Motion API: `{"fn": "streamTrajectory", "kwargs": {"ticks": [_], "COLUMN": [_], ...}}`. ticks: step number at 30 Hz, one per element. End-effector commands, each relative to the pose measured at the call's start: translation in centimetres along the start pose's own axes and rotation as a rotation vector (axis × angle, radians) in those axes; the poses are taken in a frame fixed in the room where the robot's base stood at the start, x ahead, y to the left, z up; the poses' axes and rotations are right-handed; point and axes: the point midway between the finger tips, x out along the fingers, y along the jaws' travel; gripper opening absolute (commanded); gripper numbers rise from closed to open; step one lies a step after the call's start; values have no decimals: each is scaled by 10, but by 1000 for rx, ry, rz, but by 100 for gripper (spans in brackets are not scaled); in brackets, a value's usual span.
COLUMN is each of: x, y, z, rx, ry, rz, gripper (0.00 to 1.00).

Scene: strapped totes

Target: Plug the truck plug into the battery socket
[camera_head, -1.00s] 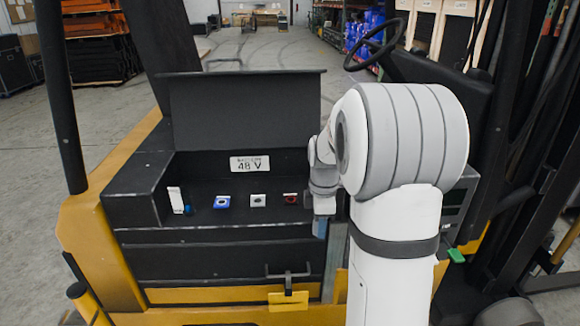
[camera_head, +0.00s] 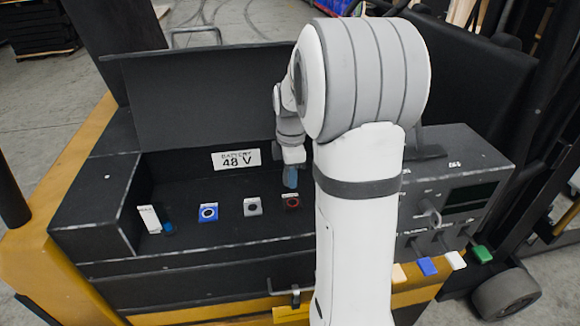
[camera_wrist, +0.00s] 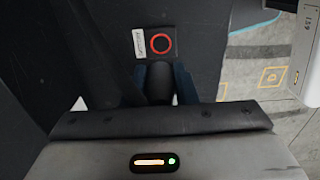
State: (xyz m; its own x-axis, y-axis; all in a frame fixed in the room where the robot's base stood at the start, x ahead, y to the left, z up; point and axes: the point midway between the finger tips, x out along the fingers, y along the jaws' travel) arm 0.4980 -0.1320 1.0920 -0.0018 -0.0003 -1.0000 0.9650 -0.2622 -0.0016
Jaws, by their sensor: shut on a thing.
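My gripper (camera_head: 290,178) points down into the black battery compartment, with blue fingers. In the wrist view my gripper (camera_wrist: 160,92) is shut on a dark rounded piece, the truck plug (camera_wrist: 159,80). A black socket with a red ring (camera_wrist: 160,43) lies just beyond the plug tip, apart from it in the picture. A white label too small to read is beside it. In the head view this red-ringed socket (camera_head: 292,202) is just below my fingers. A blue socket (camera_head: 208,212) and a grey socket (camera_head: 252,206) sit left of it. The plug is hidden in the head view.
The raised lid (camera_head: 200,100) stands behind the compartment, with a 48 V sign (camera_head: 236,160) on the back wall. A white block (camera_head: 150,218) with a blue knob is at the left. A panel with a dark display (camera_head: 468,198) is at the right.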

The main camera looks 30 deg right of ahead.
Motion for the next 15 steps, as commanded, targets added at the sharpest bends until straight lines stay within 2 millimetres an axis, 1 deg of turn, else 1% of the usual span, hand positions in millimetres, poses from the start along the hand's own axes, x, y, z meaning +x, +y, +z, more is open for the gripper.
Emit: {"fn": "streamTrajectory", "kwargs": {"ticks": [8, 15], "x": [1, 11], "y": [0, 0], "z": [3, 4], "rx": [7, 9], "ry": [0, 0], "rz": [0, 0], "gripper": [0, 0]}}
